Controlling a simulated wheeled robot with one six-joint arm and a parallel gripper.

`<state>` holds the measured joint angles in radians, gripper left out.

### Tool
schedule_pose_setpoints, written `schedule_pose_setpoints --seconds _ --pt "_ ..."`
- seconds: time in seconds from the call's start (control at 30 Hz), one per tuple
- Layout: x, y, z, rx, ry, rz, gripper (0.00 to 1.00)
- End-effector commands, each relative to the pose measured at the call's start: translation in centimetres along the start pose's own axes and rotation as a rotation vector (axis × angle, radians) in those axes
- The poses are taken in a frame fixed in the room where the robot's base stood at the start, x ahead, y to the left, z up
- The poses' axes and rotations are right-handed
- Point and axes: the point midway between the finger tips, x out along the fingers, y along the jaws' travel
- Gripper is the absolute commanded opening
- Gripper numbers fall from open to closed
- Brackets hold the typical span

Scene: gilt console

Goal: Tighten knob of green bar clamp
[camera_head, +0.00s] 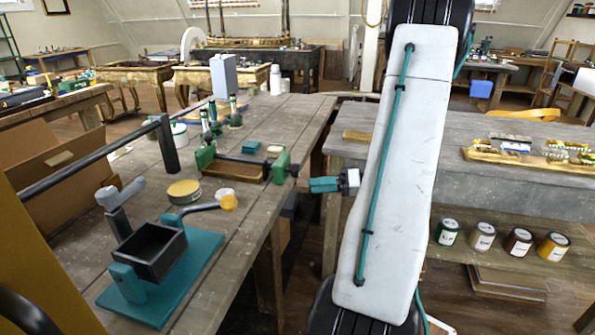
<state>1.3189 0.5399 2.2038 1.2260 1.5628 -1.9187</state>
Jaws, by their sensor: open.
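The green bar clamp (241,160) lies across the right part of the wooden workbench, its dark bar running left to right. It has a green jaw at each end. A small dark knob (294,170) sits at its right end, near the bench's right edge. A brown wooden block (236,171) lies at the bar, between the jaws; whether they touch it is unclear. My gripper (312,185) has teal fingers pointing left. In the picture it is just right of and slightly below the knob, apart from it. It is open and looks empty.
A teal-based fixture (190,262) with a black box and a yellow-tipped crank stands at the front of the bench (285,112). A yellow-lidded tin (184,190) is behind it. A grey bench (480,133) with paint cans below stands to the right, across a gap.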

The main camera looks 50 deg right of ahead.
Motion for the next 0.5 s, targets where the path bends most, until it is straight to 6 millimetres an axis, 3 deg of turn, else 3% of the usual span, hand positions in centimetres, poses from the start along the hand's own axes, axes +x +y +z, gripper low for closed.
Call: schedule_pose_setpoints --seconds 0.1,0.2,0.37,0.5 --pt "-1.4 1.8 -1.9 -0.257 0.135 0.033 0.59" --pt "-1.8 2.2 -3.1 -0.425 0.189 0.059 0.59" --pt "-1.7 2.2 -3.8 -0.556 0.213 0.077 0.59" --pt "-0.3 2.2 -4.2 -0.573 0.214 0.076 0.59"
